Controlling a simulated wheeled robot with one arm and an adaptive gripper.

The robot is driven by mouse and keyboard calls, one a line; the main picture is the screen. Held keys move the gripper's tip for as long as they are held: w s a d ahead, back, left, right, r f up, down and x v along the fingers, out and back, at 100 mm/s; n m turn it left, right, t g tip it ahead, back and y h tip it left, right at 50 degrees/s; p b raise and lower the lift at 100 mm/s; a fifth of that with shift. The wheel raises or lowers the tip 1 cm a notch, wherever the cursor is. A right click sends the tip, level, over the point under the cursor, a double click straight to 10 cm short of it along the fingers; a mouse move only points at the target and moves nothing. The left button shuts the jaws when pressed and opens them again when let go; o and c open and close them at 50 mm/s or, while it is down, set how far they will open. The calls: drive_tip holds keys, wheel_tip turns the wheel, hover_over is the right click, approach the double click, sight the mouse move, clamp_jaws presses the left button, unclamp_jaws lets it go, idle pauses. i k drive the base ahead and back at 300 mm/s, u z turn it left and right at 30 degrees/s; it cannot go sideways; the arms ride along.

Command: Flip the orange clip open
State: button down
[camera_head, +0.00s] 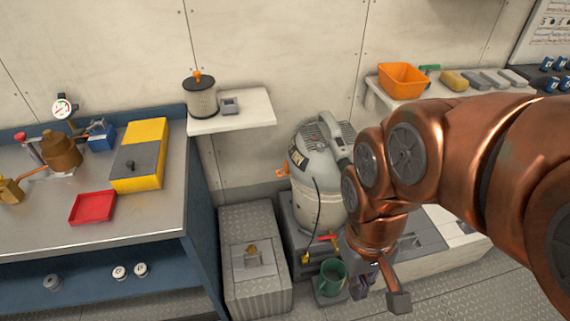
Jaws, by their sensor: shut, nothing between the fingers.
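The orange clip (283,172) is on the left side of the grey canister vacuum (318,170), near the middle of the picture. It is small here, and I cannot tell how far it is hinged out. My gripper (362,288) points down at the lower right of the vacuum, beside a green mug. It is shut and empty, to the right of and apart from the clip. My copper arm hides part of the vacuum's right side and the floor behind it.
A ribbed grey box (256,285) stands left of the vacuum. A green mug (333,278) stands in front of it. A white shelf (238,121) with a filter canister (201,97) juts out above left. A blue workbench (140,225) fills the left.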

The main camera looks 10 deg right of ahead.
sight(287, 173)
drive_tip(key=z, duration=1.05)
drive_tip(key=k, duration=1.2)
drive_tip(key=u, duration=1.75)
drive_tip(key=i, duration=0.5)
drive_tip(key=z, duration=0.05)
